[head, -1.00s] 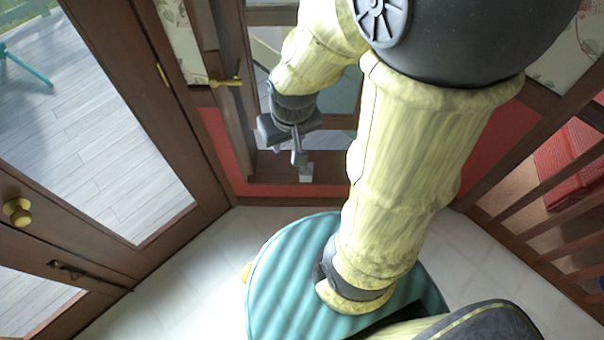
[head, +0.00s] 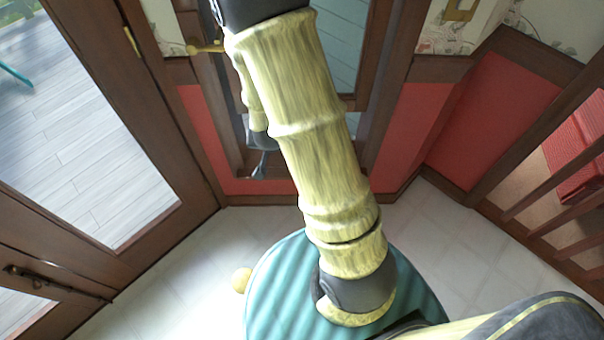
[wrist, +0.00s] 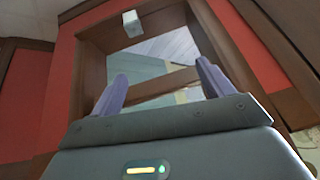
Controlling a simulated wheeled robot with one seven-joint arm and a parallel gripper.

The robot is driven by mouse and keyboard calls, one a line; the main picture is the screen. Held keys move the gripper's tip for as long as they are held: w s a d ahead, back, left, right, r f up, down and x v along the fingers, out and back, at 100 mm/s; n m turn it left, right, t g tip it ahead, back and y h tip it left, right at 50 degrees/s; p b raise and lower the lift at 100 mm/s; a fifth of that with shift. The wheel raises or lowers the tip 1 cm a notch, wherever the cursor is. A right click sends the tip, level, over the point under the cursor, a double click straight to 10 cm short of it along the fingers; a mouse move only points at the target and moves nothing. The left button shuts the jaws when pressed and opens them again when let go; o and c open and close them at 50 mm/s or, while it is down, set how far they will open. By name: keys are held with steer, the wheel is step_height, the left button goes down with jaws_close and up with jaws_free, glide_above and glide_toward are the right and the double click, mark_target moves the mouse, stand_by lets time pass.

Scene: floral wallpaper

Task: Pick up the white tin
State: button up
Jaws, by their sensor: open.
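A small white, boxy thing, which looks like the white tin (wrist: 132,23), sits on the brown wooden frame near the top of the wrist view. My gripper (wrist: 162,80) is open, with its two fingers spread wide and nothing between them. The tin lies beyond the fingertips, apart from them, nearer the left finger's side. In the head view my gripper (head: 261,163) shows only partly behind my arm, at the lower part of the wooden frame. I cannot see the tin in the head view; my arm covers that area.
A brown wooden frame (head: 237,155) with glass panes is set in the red wall (head: 408,135). A glazed wooden door (head: 150,130) stands at the left, and a wooden railing (head: 535,185) at the right. Pale tiled floor (head: 450,250) is open around my base.

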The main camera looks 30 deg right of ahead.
steer(key=d+f+t+h+b, duration=0.2)
steer(key=f+t+b, duration=0.1)
steer(key=f+b, duration=0.6)
steer(key=d+f+t+h+b, duration=0.2)
steer(key=f+b, duration=0.7)
steer(key=f, duration=0.7)
steer(key=w+d+f+t+h+b, duration=0.1)
steer(key=d+f+t+b, duration=0.3)
steer(key=f+b, duration=0.6)
step_height(320, 180, down, 3)
steer(key=shift+r+t+h, duration=0.1)
steer(key=shift+t+h, duration=0.4)
steer(key=shift+h, duration=0.3)
steer(key=b+x, duration=0.4)
steer(key=x, duration=0.8)
steer(key=shift+w, duration=0.15)
steer(key=shift+d, duration=0.2)
